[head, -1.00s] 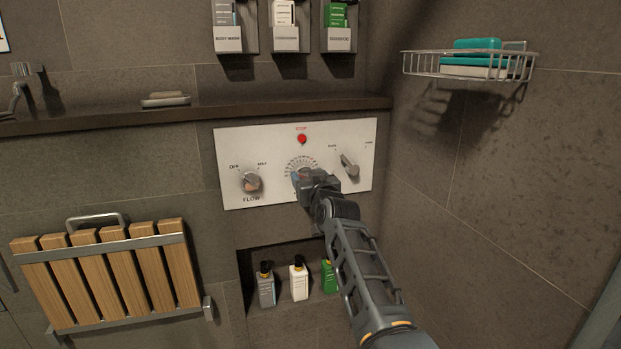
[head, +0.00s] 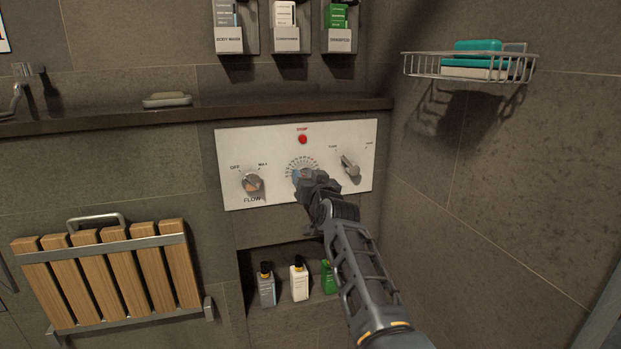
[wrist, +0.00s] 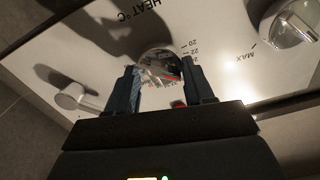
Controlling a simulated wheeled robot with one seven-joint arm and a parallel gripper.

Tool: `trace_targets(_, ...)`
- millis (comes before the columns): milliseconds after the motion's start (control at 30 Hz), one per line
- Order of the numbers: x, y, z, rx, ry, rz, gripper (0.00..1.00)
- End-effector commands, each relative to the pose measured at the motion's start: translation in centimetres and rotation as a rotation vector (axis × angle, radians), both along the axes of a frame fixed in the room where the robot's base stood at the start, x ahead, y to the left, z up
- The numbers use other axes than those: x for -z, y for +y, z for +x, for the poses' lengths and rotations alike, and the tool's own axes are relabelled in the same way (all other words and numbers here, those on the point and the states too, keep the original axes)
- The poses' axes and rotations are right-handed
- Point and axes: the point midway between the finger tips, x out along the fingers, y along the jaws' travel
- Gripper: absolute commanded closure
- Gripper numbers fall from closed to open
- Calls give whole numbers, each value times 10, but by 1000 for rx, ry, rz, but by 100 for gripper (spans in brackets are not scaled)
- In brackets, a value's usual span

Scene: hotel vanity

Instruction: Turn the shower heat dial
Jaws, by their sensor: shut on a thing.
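The shower heat dial (wrist: 158,62) is a shiny round knob in the middle of the white control panel (head: 230,145). In the wrist view it sits between the two fingers of my gripper (wrist: 165,85), which is shut on it. The printed word HEAT °C and the numbers 20 and 22 show beside the dial. In the head view my gripper (head: 307,178) covers most of the dial, and part of the printed scale shows above it. The dial's exact setting cannot be read.
The flow knob (head: 251,182) is left of the heat dial, a lever (head: 349,168) is right of it, and a red stop button (head: 302,139) is above. A dark ledge (head: 250,109) runs over the panel. Bottles (head: 299,281) stand in a niche below.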

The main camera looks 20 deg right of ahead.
Motion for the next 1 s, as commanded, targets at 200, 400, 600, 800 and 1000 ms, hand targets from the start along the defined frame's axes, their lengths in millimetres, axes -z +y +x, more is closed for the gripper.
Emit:
trace_targets(200, -2, -11, 0, 15, -6, 204, 78)
trace_targets(400, -3, -11, 0, 14, -7, 395, 78)
trace_targets(600, -3, -11, 0, 14, -9, 584, 78)
trace_targets(800, -3, -11, 0, 13, -11, 762, 78)
trace_targets(1000, -4, -12, 0, 13, -12, 904, 78)
